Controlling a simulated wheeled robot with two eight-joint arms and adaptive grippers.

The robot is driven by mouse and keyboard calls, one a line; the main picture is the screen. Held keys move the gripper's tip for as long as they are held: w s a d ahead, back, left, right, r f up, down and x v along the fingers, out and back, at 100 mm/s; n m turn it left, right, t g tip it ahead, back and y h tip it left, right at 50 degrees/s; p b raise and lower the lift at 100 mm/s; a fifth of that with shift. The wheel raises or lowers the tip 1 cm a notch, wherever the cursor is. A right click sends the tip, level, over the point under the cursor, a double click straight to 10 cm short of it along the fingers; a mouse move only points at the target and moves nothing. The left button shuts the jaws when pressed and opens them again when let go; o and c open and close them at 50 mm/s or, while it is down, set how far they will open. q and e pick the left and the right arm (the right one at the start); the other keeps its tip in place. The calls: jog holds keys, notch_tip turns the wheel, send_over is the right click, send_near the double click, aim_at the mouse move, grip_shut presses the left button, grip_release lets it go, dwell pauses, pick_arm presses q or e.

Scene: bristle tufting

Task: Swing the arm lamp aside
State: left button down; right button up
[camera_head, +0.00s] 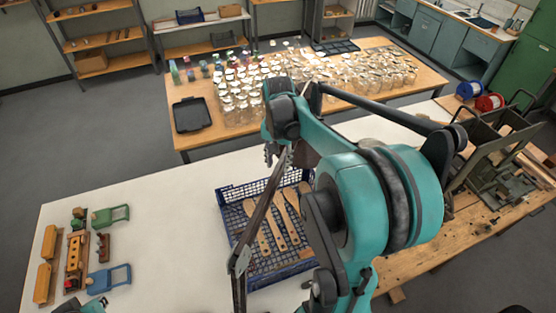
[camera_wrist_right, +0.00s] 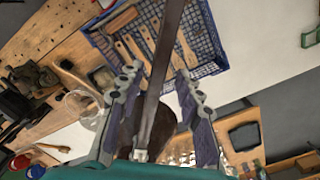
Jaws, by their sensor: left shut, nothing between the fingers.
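The arm lamp shows as a long dark bar (camera_head: 260,215) slanting over the blue crate, with a joint near its lower end. In the right wrist view the bar (camera_wrist_right: 157,85) runs between the fingers of my right gripper (camera_wrist_right: 158,76). These fingers stand apart, with gaps on both sides of the bar. A dark rounded shape (camera_wrist_right: 165,122) sits behind it, perhaps the lamp's head. In the head view my right gripper (camera_head: 271,152) is beside the bar's upper part, partly hidden by my teal arm. My left gripper (camera_head: 92,305) is at the bottom left edge, mostly cut off, shut and empty.
The blue crate (camera_head: 229,192) holds several wooden brush handles (camera_head: 287,222). Toy-like coloured blocks and clamps (camera_head: 75,255) lie on the white table's left. Many glass jars (camera_head: 260,85) and a black tray (camera_head: 191,115) stand on the table behind. A wooden workbench (camera_head: 465,230) with a metal machine is on the right.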

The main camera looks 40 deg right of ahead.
jog(key=shift+s+r, duration=0.1)
jog(key=shift+s, duration=0.2)
pick_arm(q)
jog(key=shift+s, duration=0.15)
pick_arm(e)
jog(key=shift+w, duration=0.15)
grip_shut()
